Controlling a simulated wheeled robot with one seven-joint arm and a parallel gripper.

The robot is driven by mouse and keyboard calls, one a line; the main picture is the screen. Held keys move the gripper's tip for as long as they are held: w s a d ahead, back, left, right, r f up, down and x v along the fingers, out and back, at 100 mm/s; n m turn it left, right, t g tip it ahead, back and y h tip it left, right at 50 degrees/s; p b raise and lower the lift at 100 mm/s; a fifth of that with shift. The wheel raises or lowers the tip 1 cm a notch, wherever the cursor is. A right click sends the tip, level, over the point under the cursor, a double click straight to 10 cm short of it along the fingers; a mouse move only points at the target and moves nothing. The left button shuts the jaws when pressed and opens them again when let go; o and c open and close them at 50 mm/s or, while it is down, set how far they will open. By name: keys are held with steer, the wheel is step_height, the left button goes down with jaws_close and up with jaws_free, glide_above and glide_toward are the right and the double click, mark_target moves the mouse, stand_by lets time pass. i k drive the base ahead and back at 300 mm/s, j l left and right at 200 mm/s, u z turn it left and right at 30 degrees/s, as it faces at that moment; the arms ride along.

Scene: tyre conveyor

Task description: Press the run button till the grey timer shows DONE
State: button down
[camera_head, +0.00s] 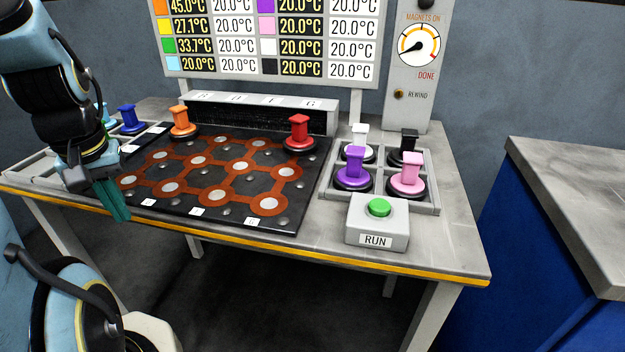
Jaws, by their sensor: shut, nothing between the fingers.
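The run button is a green dome (379,207) on a grey box labelled RUN (377,234), at the front right of the table. The grey timer (419,45) stands upright at the back right, with a round dial. Its upper label reads MAGNETS ON and a red DONE label is below the dial. The needle's exact reading is too small to tell. My gripper (114,214) is shut and empty, pointing down over the front left edge of the black board, far left of the run button. Nothing touches the button.
A black board with orange-brown tracks (268,226) fills the table's middle. An orange piece (180,121) and a red piece (299,133) stand at its back. Purple (354,168), pink (411,173), white and black pieces stand in a tray behind the RUN box. A temperature display (270,77) is behind.

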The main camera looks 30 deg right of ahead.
mark_target(380, 207)
steer(key=k+l+u, duration=0.15)
steer(key=u, duration=0.2)
steer(key=k+u, duration=0.65)
steer(key=k+j+u, duration=0.1)
steer(key=k, duration=0.75)
